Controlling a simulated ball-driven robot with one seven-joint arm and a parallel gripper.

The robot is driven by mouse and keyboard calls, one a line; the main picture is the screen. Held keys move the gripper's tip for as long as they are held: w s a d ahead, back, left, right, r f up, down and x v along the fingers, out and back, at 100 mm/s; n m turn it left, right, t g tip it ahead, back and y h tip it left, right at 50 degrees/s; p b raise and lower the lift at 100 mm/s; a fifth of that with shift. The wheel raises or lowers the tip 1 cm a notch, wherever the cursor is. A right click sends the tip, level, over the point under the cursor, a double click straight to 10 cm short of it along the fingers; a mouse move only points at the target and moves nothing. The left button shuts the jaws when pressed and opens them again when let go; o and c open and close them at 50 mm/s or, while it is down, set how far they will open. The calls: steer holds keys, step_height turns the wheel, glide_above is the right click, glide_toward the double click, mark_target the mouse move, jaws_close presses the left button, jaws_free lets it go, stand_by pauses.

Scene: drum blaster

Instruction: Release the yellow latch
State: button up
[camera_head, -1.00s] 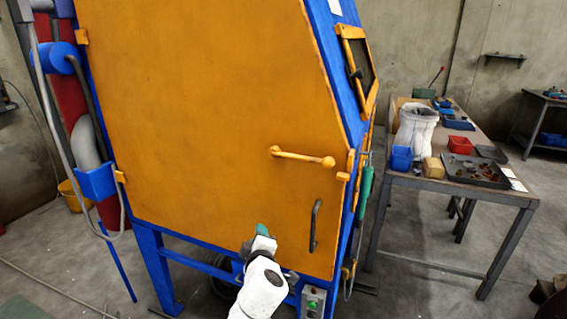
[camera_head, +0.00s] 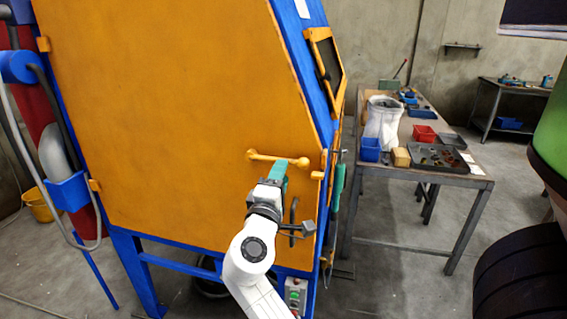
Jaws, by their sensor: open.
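The yellow latch (camera_head: 270,157) is a bar with a round knob at its right end, lying nearly level on the large yellow door (camera_head: 160,120) of the blue-framed drum blaster. My gripper (camera_head: 278,173) is open, its teal fingers just below the right half of the bar near the knob. I cannot tell whether the fingers touch the bar. My white arm comes up from the bottom of the picture.
A control box with buttons (camera_head: 296,292) is low on the frame. To the right stands a workbench (camera_head: 440,178) with a white bag (camera_head: 382,125), bins and a tray. A green and black object (camera_head: 530,265) fills the right edge. Hoses run down the left side.

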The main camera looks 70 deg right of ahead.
steer(key=shift+p+x, duration=0.35)
steer(key=shift+x, duration=1.45)
steer(key=shift+c, duration=0.4)
jaws_close()
